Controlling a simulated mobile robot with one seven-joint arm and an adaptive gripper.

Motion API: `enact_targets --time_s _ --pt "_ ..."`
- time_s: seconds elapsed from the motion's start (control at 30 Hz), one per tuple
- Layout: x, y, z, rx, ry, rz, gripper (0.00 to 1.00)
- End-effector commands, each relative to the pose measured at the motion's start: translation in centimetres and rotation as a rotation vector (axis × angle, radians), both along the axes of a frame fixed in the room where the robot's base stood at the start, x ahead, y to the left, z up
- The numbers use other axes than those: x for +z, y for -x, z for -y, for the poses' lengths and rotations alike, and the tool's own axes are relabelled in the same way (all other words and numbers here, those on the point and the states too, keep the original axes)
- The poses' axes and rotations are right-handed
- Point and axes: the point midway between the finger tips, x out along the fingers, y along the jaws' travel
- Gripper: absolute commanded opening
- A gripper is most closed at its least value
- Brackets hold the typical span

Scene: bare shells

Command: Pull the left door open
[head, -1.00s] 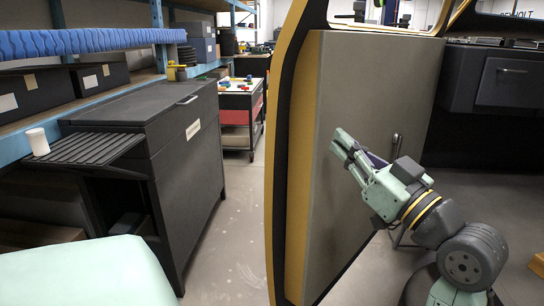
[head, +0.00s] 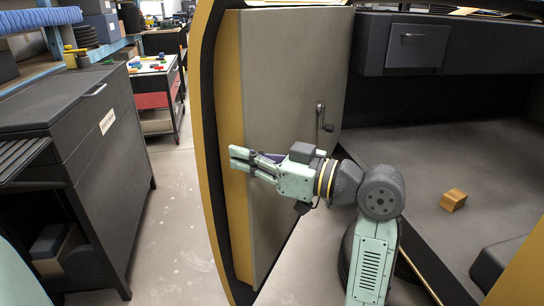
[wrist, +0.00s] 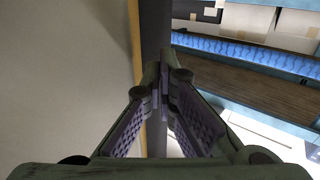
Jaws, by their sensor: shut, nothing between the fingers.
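The left door (head: 285,90) stands swung open, its grey inner panel with yellow and black edging facing me. A dark handle (head: 321,117) is on the panel, near its right side. My gripper (head: 232,158) is in front of the panel near the door's left edge, pointing left, with its fingers together and empty. I cannot tell whether it touches the door. In the wrist view the fingertips (wrist: 163,75) meet beside the door's yellow and dark edge (wrist: 150,60), with the pale panel (wrist: 65,70) at left.
A dark cabinet (head: 85,150) stands at the left, with clear floor (head: 175,225) between it and the door. A red-drawered cart (head: 155,100) is behind. Right of the door is an open dark interior with a drawer (head: 414,46) and a small orange-brown block (head: 453,200).

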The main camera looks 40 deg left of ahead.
Motion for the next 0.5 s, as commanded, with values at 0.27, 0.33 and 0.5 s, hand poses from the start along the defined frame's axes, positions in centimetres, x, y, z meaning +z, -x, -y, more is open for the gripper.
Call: enact_targets --time_s 0.27,0.33,0.5 --pt "0.1 0.7 -3.0 0.000 0.000 -0.001 0.00" --pt "0.0 0.7 -3.2 -0.001 0.000 0.000 0.00" --pt "0.0 0.7 -3.3 -0.001 0.000 0.000 0.00"
